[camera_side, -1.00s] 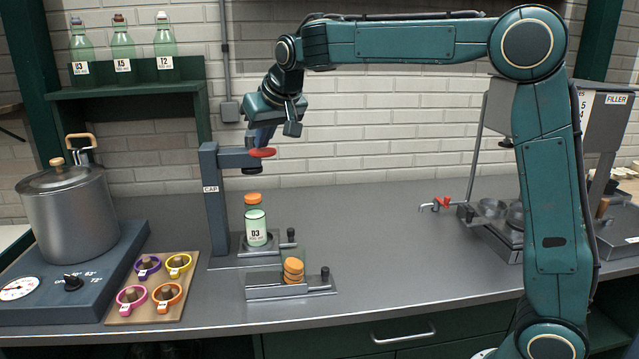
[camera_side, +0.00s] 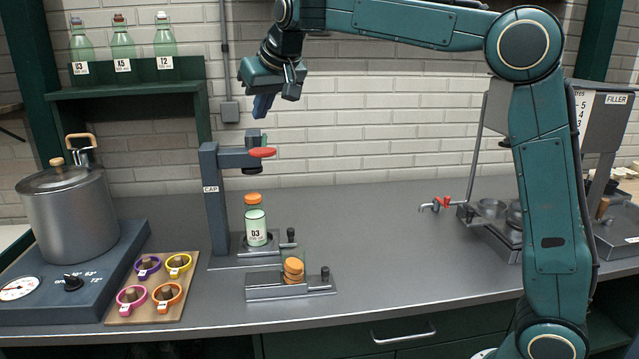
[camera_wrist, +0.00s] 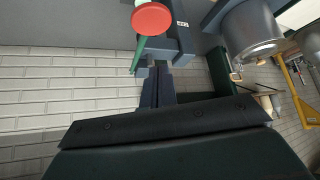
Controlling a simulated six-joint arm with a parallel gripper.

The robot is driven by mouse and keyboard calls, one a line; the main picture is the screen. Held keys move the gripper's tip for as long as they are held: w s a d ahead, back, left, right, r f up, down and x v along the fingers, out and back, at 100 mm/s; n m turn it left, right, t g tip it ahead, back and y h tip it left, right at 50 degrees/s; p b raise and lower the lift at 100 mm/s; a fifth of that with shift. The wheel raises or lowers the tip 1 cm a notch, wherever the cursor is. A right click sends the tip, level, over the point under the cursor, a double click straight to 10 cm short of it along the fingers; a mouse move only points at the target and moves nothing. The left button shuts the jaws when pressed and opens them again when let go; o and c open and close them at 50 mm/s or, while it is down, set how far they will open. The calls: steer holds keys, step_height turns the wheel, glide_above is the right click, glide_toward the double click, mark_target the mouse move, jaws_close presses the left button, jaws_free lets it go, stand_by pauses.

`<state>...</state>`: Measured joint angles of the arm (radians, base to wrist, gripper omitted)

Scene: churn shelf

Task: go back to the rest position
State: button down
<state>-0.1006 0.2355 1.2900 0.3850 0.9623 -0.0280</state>
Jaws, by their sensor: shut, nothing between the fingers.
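My gripper (camera_side: 263,105) is shut and empty. In the side view it hangs in the air above the capping stand (camera_side: 213,190), clear of it, with the fingers pointing down. The stand carries a red disc (camera_side: 262,152) at the end of its arm. In the wrist view my gripper (camera_wrist: 157,88) points toward the stand, and the red disc (camera_wrist: 152,18) shows near the top edge. A bottle labelled 03 (camera_side: 256,228) with an orange cap stands upright under the stand's arm.
A holder (camera_side: 262,293) with stacked orange caps sits in front. A pot (camera_side: 70,215) on a heater and a board with several coloured rings (camera_side: 120,312) are at left. A shelf (camera_side: 125,92) holds bottles. The filler (camera_side: 606,125) is at right. The middle counter is clear.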

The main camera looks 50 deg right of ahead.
steer(key=shift+s, duration=0.1)
steer(key=s+f+n+y, duration=0.1)
steer(key=s+f+n, duration=0.15)
steer(key=s, duration=1.65)
steer(key=s+f, duration=0.6)
steer(key=s, duration=0.2)
steer(key=s+a+f+g+y, duration=0.1)
steer(key=s+f, duration=0.5)
steer(key=s, duration=0.2)
steer(key=shift+s+f+g, duration=0.2)
steer(key=shift+s+g, duration=0.1)
steer(key=shift+s, duration=0.1)
steer(key=shift+a+n, duration=0.1)
steer(key=shift+n, duration=0.15)
